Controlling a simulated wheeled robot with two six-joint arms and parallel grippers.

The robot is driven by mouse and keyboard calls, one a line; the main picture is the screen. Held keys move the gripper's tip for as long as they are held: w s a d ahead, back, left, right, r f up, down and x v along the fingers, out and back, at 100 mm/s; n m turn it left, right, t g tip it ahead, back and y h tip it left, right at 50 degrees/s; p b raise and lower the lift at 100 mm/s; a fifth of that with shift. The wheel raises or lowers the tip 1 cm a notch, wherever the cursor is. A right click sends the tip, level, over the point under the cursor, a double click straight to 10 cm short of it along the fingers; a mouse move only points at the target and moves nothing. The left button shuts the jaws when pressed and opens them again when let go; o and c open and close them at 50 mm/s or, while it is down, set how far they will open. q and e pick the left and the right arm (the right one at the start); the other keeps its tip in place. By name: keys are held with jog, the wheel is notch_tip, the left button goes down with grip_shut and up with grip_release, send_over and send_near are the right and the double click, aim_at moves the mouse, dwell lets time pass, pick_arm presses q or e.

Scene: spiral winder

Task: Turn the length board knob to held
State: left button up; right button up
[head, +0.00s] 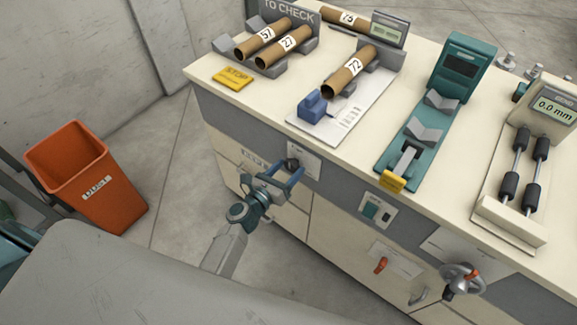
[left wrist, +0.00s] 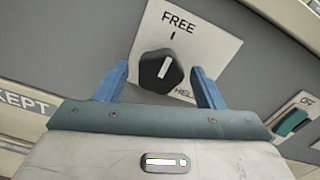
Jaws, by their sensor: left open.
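The knob (left wrist: 160,74) is black and faceted, with a white pointer line, on a white plate (left wrist: 206,52) marked FREE at the top and HELD at lower right. The pointer is turned up toward the FREE tick. HELD is partly hidden by a finger. In the head view the knob (head: 292,164) sits on the grey front panel of the bench. My left gripper (head: 276,178) is open, its blue fingers on either side of the knob; I cannot tell whether they touch it. My right gripper is not in view.
On the bench (head: 240,92) above, tube 72 (head: 349,72) lies on a white board with a blue block (head: 312,107). A switch plate (head: 376,210), red lever (head: 381,265) and handwheel (head: 462,280) are to the right. An orange bin (head: 84,175) stands at left.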

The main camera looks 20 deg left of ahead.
pick_arm(q)
jog(key=shift+w+d, duration=0.15)
jog(key=shift+w, duration=0.25)
jog(key=c, duration=1)
jog(key=shift+o, duration=0.2)
